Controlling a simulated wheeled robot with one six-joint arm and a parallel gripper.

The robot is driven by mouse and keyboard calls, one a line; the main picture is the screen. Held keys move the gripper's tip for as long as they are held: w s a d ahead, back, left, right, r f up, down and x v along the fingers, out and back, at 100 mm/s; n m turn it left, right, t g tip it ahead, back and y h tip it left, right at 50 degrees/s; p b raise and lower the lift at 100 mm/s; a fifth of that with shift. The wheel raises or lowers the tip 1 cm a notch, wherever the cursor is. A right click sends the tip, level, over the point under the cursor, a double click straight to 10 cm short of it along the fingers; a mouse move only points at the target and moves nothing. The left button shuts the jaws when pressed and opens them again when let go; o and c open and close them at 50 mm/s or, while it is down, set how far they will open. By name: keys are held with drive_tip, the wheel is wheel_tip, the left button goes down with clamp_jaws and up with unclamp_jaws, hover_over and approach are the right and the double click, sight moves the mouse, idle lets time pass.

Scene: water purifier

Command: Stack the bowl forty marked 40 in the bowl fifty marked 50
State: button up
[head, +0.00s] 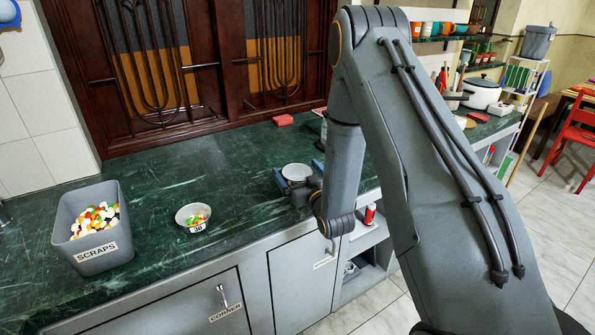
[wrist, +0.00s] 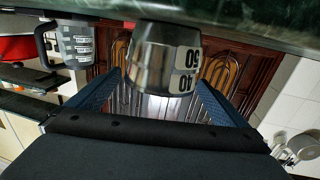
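In the wrist view, which is upside down, a metal bowl labelled 50 (wrist: 187,58) stands on the dark counter. The bowl labelled 40 (wrist: 181,82) sits nested in it, its label just above the 50 label. In the head view the stack shows as one pale round bowl (head: 297,171) near the counter's front edge. My gripper (wrist: 158,82) is open, its blue fingers on either side of the upper bowl with visible gaps. In the head view my gripper (head: 298,180) is at the stack, partly hidden by my arm.
A small bowl marked 30 (head: 194,216) with colourful pieces stands to the left on the green counter (head: 180,180). A grey SCRAPS bin (head: 91,255) with similar pieces is farther left. A red block (head: 284,119) lies behind. The counter between is clear.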

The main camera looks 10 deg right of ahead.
drive_tip(key=shift+r+p, duration=0.4)
drive_tip(key=shift+r, duration=0.15)
drive_tip(key=s+r+m+g+h+b, duration=0.1)
drive_tip(key=s+g, duration=1.6)
drive_tip(key=s, duration=1.8)
drive_tip(key=shift+s+r+m+h+b, duration=0.3)
drive_tip(key=shift+r+m+h+b, duration=0.1)
drive_tip(key=shift+r+h+b, duration=0.4)
drive_tip(key=shift+f, duration=0.1)
